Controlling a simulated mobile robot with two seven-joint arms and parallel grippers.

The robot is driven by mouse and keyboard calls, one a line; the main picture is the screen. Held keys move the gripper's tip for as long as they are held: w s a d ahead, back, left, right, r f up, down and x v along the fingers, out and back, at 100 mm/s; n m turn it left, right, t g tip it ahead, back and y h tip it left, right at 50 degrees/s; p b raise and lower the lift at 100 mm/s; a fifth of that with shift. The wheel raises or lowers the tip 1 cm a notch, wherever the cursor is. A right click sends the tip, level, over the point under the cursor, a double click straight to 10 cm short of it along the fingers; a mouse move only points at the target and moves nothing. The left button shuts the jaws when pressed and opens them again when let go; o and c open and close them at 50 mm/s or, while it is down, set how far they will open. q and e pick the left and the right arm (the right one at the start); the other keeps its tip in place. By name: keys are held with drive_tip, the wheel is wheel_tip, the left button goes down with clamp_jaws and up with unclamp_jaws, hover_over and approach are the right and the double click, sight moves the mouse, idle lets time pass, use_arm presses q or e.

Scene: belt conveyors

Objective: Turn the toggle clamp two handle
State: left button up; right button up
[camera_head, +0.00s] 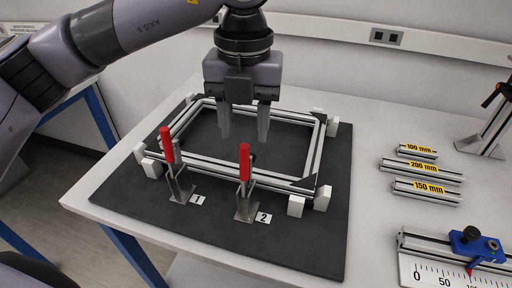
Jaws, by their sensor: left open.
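Toggle clamp two (245,170) stands at the front side of the aluminium frame, beside the label 2 (263,218). Its red handle points upright. Toggle clamp one (168,152), also with an upright red handle, stands to its left beside the label 1 (198,200). My left gripper (244,136) hangs fingers down above the frame, behind clamp two's handle in the picture. Its two fingers are apart and nothing shows between them. I cannot tell how close the fingers are to the handle. My right gripper is not in view.
The rectangular aluminium frame (212,167) lies on a dark mat (300,252) between white blocks. Labelled profile pieces (422,168) lie on the white table at the right. A measuring scale with a blue stop (477,246) is at the front right.

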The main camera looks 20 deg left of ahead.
sight(244, 146)
use_arm(q)
drive_tip(key=shift+s+a+f+p, duration=0.1)
drive_tip(key=shift+f+p, duration=0.45)
drive_tip(key=shift+f, duration=3)
clamp_jaws()
